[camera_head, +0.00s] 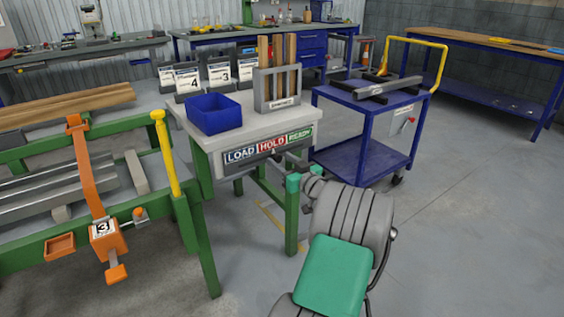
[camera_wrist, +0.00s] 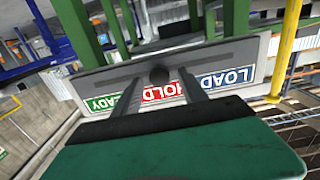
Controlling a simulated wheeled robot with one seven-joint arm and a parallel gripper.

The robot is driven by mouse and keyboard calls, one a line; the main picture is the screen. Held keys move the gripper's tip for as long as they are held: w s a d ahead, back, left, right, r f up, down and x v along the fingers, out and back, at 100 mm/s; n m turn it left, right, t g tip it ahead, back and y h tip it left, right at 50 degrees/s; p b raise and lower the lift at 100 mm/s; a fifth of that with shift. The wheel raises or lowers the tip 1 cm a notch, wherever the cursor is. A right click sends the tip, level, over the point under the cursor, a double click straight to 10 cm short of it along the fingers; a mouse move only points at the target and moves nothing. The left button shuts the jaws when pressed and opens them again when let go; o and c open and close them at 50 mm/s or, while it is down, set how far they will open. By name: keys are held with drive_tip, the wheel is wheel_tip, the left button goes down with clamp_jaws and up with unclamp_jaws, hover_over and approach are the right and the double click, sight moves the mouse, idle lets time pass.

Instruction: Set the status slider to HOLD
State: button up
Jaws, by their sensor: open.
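The status panel (camera_head: 268,146) is on the front edge of the grey-topped table and reads LOAD, HOLD, READY from left to right. In the wrist view the panel (camera_wrist: 250,52) appears upside down. The dark round slider knob (camera_wrist: 159,75) sits in its slot alongside the red HOLD label (camera_wrist: 163,91). My gripper (camera_wrist: 159,78) is open, with one finger on each side of the knob; I cannot tell whether either touches it. In the head view my gripper (camera_head: 283,161) is small and close to the panel's right half.
A blue bin (camera_head: 214,114) and a holder with wooden strips (camera_head: 278,88) stand on the table. A blue cart (camera_head: 370,105) is to the right. A green rack with a yellow post (camera_head: 165,153) is to the left. Open floor lies at the right front.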

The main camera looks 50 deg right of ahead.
drive_tip(key=p+v, duration=0.1)
drive_tip(key=v, duration=0.7)
